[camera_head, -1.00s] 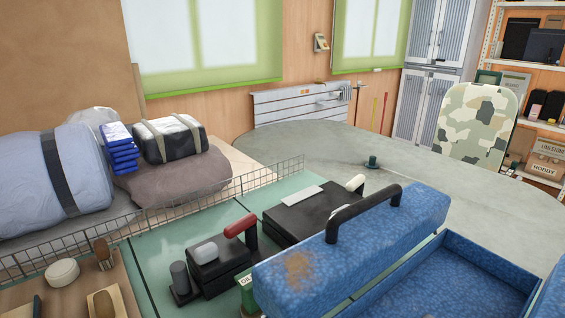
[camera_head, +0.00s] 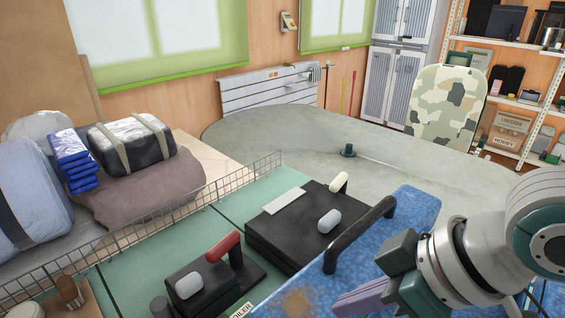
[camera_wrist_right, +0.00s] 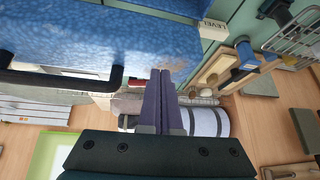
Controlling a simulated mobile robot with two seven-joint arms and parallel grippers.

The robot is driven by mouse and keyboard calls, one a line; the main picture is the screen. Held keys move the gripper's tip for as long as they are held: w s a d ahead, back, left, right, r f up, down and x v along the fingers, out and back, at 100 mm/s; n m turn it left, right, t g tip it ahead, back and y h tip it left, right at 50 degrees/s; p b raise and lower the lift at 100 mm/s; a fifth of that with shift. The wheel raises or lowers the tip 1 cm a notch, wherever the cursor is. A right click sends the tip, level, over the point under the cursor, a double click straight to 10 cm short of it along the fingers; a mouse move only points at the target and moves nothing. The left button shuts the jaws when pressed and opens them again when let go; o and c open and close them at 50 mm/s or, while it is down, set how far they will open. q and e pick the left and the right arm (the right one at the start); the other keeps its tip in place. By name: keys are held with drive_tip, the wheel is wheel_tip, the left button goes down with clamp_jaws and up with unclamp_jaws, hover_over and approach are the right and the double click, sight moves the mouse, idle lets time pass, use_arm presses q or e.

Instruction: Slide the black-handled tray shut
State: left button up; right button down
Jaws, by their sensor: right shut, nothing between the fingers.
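The blue tray (camera_head: 412,208) with the black handle (camera_head: 358,236) is at the lower right of the head view. A brown worn patch marks its near end. My right gripper (camera_head: 345,303) is at the near right of the handle, over the blue, and hides much of the tray behind it. In the right wrist view its purple fingers (camera_wrist_right: 160,78) are together and empty, beside the blue surface (camera_wrist_right: 95,35). The black handle (camera_wrist_right: 60,80) lies to their left, apart from them. I cannot tell whether the fingers touch the blue. My left gripper is out of view.
Black cases, one with a red handle (camera_head: 224,245), stand on the green mat (camera_head: 130,262) left of the tray. A wire rail (camera_head: 200,200) runs behind them. The grey round tabletop (camera_head: 300,132) is mostly clear. A camouflage chair back (camera_head: 445,105) stands beyond.

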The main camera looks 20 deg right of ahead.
sight(368, 250)
drive_tip(key=w+d+r+m+t+p, duration=0.1)
drive_tip(key=w+d+r, duration=0.3)
drive_tip(key=w+d, duration=0.15)
drive_tip(key=w+d+r+m+t+p, duration=0.1)
drive_tip(key=w+d+r+t, duration=0.1)
drive_tip(key=w+d+r, duration=0.4)
use_arm(q)
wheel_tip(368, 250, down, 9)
drive_tip(key=b, duration=1.2)
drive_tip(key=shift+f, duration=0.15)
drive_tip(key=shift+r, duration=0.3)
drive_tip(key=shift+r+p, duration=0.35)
drive_tip(key=shift+p, duration=0.15)
use_arm(e)
drive_tip(key=shift+h, duration=0.3)
drive_tip(key=shift+w+f, duration=0.25)
drive_tip(key=shift+f, duration=1.45)
drive_tip(key=shift+w+f, duration=0.2)
drive_tip(key=shift+f, duration=1.45)
drive_tip(key=shift+w+f, duration=0.25)
drive_tip(key=shift+f, duration=1.45)
